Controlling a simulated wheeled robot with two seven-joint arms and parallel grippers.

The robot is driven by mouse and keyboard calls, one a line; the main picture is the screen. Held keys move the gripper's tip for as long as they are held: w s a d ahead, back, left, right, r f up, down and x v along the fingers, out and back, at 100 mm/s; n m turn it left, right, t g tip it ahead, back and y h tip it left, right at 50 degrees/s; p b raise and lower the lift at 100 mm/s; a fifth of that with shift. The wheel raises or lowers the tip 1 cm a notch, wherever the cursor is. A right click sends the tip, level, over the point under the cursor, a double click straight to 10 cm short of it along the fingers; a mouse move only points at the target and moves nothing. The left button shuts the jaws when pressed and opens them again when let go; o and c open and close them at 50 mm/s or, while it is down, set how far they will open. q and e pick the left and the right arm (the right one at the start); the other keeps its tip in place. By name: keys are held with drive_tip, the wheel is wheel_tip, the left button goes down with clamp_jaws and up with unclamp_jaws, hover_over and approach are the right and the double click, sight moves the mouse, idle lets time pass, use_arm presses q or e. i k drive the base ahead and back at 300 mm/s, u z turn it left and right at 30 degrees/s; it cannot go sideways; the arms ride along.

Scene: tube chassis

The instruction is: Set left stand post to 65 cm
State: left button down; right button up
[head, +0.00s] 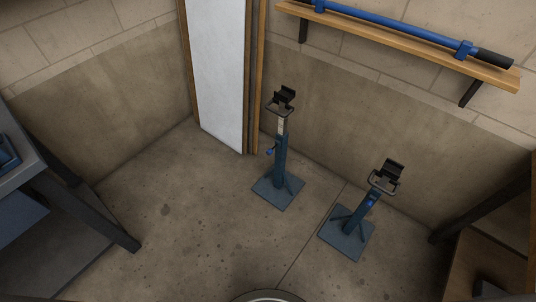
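The left stand (281,160) is a blue post on a square base plate, upright on the floor. A pale scale strip (281,127) shows on its upper part, too small to read. A black cradle with a grey loop handle (281,101) tops it, and a small blue knob (271,151) sticks out at its left side. The right stand (358,215) is similar and stands nearer and to the right; its post looks shorter. Neither of my grippers is in view.
A workbench (50,190) stands at the left edge and wooden furniture (490,262) at the right. A white panel (220,75) leans in the corner. A wall shelf (400,38) carries a long blue bar (390,25). The floor (190,220) left of the stands is clear.

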sight(283, 98)
drive_tip(key=z, duration=0.1)
drive_tip(key=i, duration=0.35)
drive_tip(key=u, duration=1.3)
